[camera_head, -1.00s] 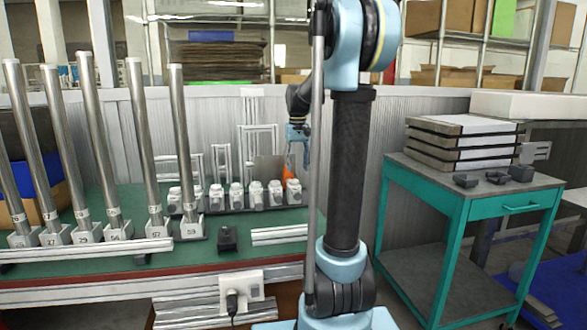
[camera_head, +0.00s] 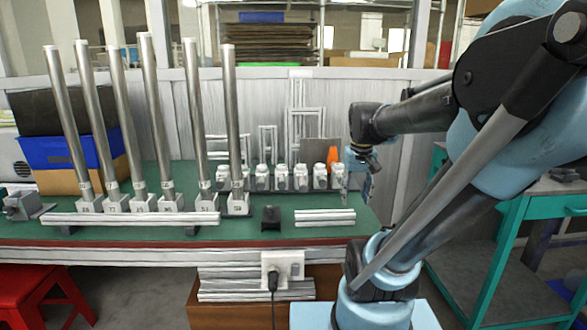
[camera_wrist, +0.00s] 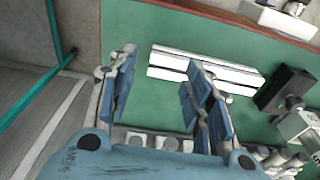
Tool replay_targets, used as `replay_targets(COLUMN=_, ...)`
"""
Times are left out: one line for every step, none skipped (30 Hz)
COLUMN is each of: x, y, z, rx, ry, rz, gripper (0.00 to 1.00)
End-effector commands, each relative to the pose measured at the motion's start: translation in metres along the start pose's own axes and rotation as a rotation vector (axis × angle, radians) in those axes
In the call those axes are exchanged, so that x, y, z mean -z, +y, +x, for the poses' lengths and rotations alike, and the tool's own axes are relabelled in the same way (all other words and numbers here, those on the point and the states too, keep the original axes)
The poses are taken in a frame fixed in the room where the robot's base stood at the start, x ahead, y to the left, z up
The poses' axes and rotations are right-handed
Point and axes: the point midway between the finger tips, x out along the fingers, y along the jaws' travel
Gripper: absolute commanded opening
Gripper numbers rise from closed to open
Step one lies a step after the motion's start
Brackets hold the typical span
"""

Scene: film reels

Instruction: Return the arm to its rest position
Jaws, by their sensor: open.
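My gripper (camera_head: 358,178) is at the right end of the green workbench (camera_head: 258,228), pointing down, beside the row of small white bottles. In the wrist view its two fingers stand wide apart and the gripper (camera_wrist: 160,92) is open and empty. Green bench top shows between and beyond the fingers, with white metal profiles (camera_wrist: 205,70) lying past them. My arm reaches in from the right of the head view.
Tall steel tubes (camera_head: 157,120) stand in numbered holders on the left. Small white bottles (camera_head: 281,178) line the bench's back, with an orange cone (camera_head: 333,160) behind. A black block (camera_head: 271,218) and white profiles (camera_head: 325,217) lie in front. A teal table (camera_head: 505,235) is on the right.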

Motion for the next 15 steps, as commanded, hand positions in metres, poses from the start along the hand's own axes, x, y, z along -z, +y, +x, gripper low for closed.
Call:
replay_targets(x=-0.014, y=0.0, z=0.008, rx=0.0, ry=0.006, rz=0.001, gripper=0.46)
replay_targets(x=-0.022, y=-0.001, z=0.013, rx=-0.001, ry=0.01, rz=0.001, gripper=0.46)
replay_targets(x=-0.032, y=-0.001, z=0.019, rx=-0.001, ry=0.016, rz=0.002, gripper=0.46)
replay_targets(x=-0.038, y=-0.001, z=0.024, rx=-0.001, ry=0.021, rz=0.003, gripper=0.46)
replay_targets(x=-0.045, y=-0.001, z=0.029, rx=-0.001, ry=0.026, rz=0.003, gripper=0.46)
replay_targets(x=-0.055, y=-0.002, z=0.036, rx=-0.001, ry=0.031, rz=0.004, gripper=0.46)
replay_targets(x=-0.061, y=-0.002, z=0.041, rx=-0.001, ry=0.035, rz=0.005, gripper=0.46)
replay_targets(x=-0.068, y=-0.002, z=0.046, rx=-0.002, ry=0.039, rz=0.005, gripper=0.46)
replay_targets(x=-0.076, y=-0.002, z=0.053, rx=-0.002, ry=0.044, rz=0.006, gripper=0.46)
replay_targets(x=-0.081, y=-0.002, z=0.058, rx=-0.002, ry=0.048, rz=0.006, gripper=0.46)
replay_targets(x=-0.086, y=-0.002, z=0.062, rx=-0.002, ry=0.052, rz=0.007, gripper=0.46)
replay_targets(x=-0.092, y=-0.003, z=0.068, rx=-0.002, ry=0.056, rz=0.007, gripper=0.46)
replay_targets(x=-0.096, y=-0.003, z=0.072, rx=-0.002, ry=0.059, rz=0.008, gripper=0.46)
replay_targets(x=-0.099, y=-0.003, z=0.075, rx=-0.002, ry=0.062, rz=0.008, gripper=0.46)
replay_targets(x=-0.103, y=-0.003, z=0.08, rx=-0.002, ry=0.064, rz=0.008, gripper=0.46)
